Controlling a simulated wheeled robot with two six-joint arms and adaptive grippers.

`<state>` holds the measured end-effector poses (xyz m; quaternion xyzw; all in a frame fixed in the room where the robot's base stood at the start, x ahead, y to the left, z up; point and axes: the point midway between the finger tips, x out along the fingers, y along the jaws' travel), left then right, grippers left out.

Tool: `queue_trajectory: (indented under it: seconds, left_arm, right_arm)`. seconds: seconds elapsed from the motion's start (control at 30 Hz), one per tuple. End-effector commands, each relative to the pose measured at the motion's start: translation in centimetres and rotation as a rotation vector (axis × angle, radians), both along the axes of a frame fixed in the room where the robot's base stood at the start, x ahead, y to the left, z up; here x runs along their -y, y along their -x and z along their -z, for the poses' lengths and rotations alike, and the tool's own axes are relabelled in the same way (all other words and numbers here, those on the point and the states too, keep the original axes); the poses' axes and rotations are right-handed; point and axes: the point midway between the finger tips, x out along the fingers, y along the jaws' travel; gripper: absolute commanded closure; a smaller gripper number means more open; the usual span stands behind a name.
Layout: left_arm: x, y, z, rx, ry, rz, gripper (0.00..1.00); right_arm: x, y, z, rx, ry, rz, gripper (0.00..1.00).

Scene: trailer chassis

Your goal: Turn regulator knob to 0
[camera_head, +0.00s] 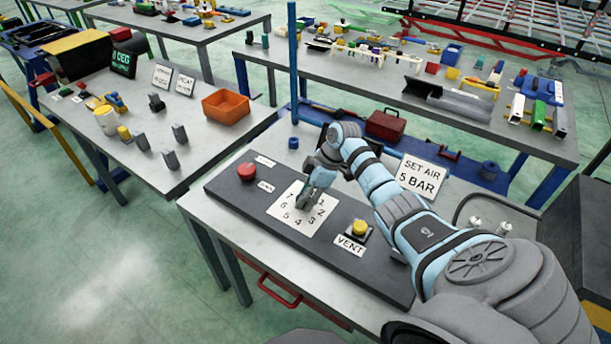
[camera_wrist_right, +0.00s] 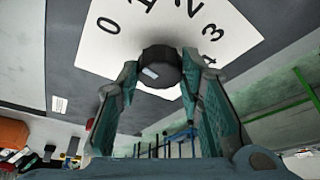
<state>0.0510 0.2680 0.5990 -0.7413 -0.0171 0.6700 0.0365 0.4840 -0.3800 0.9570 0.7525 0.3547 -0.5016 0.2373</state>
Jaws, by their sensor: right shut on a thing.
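The regulator knob (camera_wrist_right: 158,62) is dark and round, with a small pale mark on its face, at the middle of a white dial plate (camera_head: 290,221). In the right wrist view the numbers 0 to 3 and part of a 4 show on the plate (camera_wrist_right: 100,53). My right gripper (camera_head: 311,194) reaches down over the dial; in the wrist view its two teal fingers (camera_wrist_right: 160,72) are shut on the knob from both sides. In the head view the gripper hides the knob and part of the dial. I cannot tell which number the mark points to. My left gripper is not in view.
A red button (camera_head: 246,171) stands left of the dial and a yellow VENT button (camera_head: 359,228) right of it, on the same dark panel (camera_head: 225,190). A "SET AIR 5 BAR" sign (camera_head: 420,176) stands behind. The left table holds an orange bin (camera_head: 226,106).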

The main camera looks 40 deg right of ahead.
Motion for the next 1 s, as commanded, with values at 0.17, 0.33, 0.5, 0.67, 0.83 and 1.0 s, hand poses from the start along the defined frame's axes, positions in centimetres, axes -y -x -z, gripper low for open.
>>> queue_trajectory:
  seconds: [0.17, 0.33, 0.5, 0.67, 0.83, 1.0]
  left_arm:
    - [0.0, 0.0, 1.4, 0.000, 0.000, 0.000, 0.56]
    - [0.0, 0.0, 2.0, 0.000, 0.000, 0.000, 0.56]
    - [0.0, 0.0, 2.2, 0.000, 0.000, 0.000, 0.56]
    - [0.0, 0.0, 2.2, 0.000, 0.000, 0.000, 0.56]
    - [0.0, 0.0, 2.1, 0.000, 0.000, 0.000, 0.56]
    - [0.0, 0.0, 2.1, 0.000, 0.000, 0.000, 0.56]
  right_arm:
    - [-0.1, -0.2, 0.3, 0.003, -0.003, -0.106, 0.94]
    - [-0.1, -0.1, 0.2, 0.001, -0.003, -0.173, 0.94]
    - [-0.1, -0.1, 0.2, 0.000, -0.002, -0.206, 0.94]
    - [-0.1, 0.0, 0.1, -0.002, -0.002, -0.215, 0.94]
    - [-0.1, 0.0, 0.1, -0.003, -0.003, -0.214, 0.94]
    - [-0.1, 0.0, 0.2, -0.004, -0.003, -0.213, 0.53]
